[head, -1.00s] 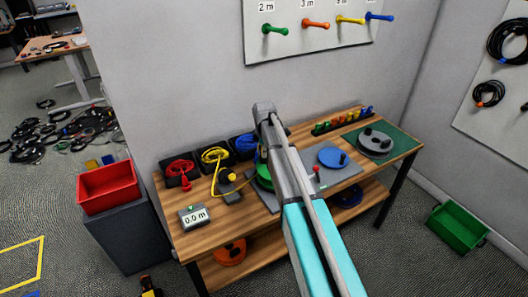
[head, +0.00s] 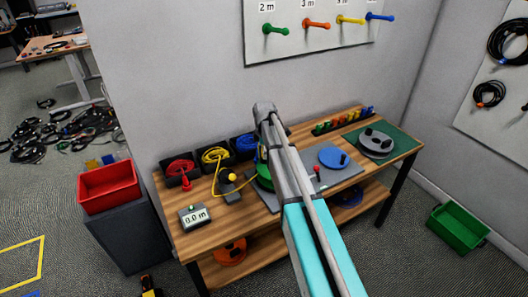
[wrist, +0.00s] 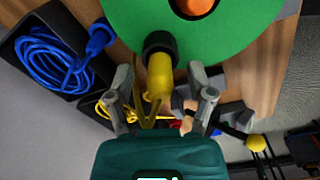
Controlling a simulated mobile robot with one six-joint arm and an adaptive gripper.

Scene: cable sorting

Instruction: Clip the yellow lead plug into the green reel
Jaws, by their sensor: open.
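The green reel (wrist: 200,38) fills the top of the wrist view, with an orange hub. In the head view its edge (head: 263,180) shows, partly hidden by my arm. The yellow lead plug (wrist: 160,78) points at a black clip (wrist: 160,44) on the reel's rim, and its front end meets the clip. I cannot tell whether it is fully seated. My gripper (wrist: 162,76) is open, with one finger on each side of the plug and a gap visible at both sides. The yellow lead (head: 214,186) runs from its coil across the bench.
Black bins with red (head: 180,168), yellow (head: 214,156) and blue (wrist: 48,58) coils stand along the bench's back. A yellow-knobbed device (head: 229,186) and a length display (head: 195,217) lie left of the reel. A blue disc (head: 332,156) is to the right.

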